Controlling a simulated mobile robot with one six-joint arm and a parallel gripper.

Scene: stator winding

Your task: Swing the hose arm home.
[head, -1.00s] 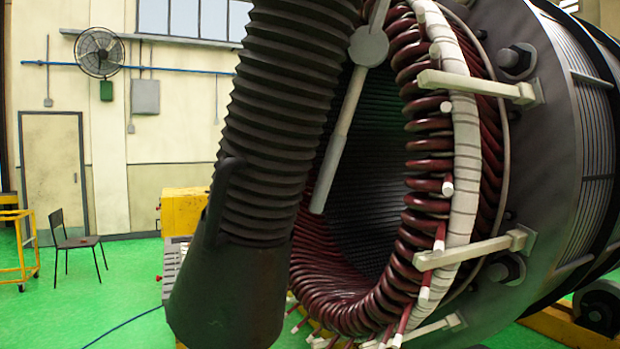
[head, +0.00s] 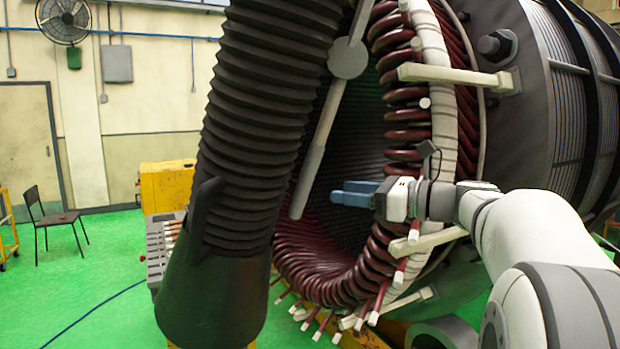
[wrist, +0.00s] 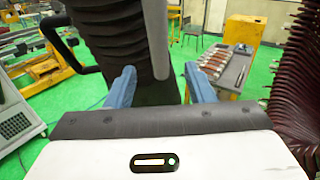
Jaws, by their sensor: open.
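The hose arm is a thick black ribbed hose (head: 265,95) that hangs in front of the stator bore and ends in a dark flared hood (head: 210,290). A black handle (head: 203,210) sits on the hood's upper left side. In the wrist view the ribbed hose (wrist: 115,40) stands ahead of my fingers, with the black handle (wrist: 65,45) to its left. My gripper (head: 355,192) has blue fingers pointing left, at the bore mouth and right of the hose. In the wrist view its fingers (wrist: 160,90) are apart with nothing held between them.
A pale grey rod (head: 325,130) with a round joint hangs between the hose and my gripper. The stator's red coils (head: 405,140) and white brackets (head: 450,75) lie close to my arm. A yellow cabinet (head: 165,187) and a chair (head: 52,217) stand left on open green floor.

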